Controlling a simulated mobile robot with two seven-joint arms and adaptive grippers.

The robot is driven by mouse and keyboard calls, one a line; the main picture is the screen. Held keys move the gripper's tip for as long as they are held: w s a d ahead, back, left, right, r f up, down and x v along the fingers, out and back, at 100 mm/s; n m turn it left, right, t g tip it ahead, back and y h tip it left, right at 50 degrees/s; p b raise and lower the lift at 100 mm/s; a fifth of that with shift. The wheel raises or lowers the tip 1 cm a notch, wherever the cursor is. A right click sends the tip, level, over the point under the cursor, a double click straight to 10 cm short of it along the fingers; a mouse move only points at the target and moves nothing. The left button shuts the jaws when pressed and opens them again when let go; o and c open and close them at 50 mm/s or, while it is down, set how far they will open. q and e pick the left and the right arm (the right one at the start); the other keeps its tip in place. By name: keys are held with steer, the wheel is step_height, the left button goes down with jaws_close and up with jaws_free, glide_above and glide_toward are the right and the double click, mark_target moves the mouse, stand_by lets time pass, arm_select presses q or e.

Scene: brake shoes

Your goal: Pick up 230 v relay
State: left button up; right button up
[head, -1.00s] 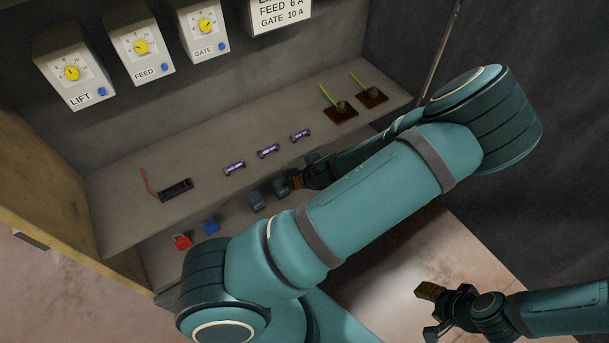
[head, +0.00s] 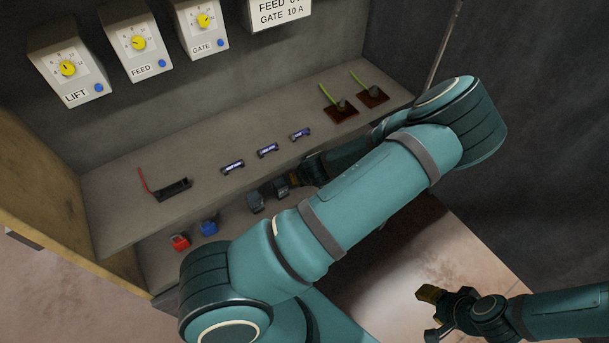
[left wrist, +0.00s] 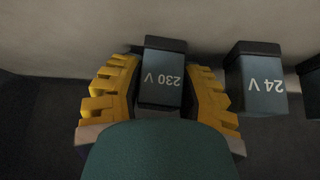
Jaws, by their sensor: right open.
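The 230 V relay (left wrist: 163,82) is a dark grey-blue block with a black end, its label upside down in the left wrist view. My right gripper (head: 430,314) is open and empty at the lower right.
The 24 V relay (left wrist: 258,80) stands close beside, with another block at the right edge. Blue (head: 209,228) and red (head: 180,242) parts sit further left on the ledge. The upper shelf (head: 120,215) holds fuses (head: 267,151), a black holder (head: 174,190) and two brown pieces (head: 341,111).

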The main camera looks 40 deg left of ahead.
arm_select(q)
jaws_close()
steer(key=shift+r, duration=0.1)
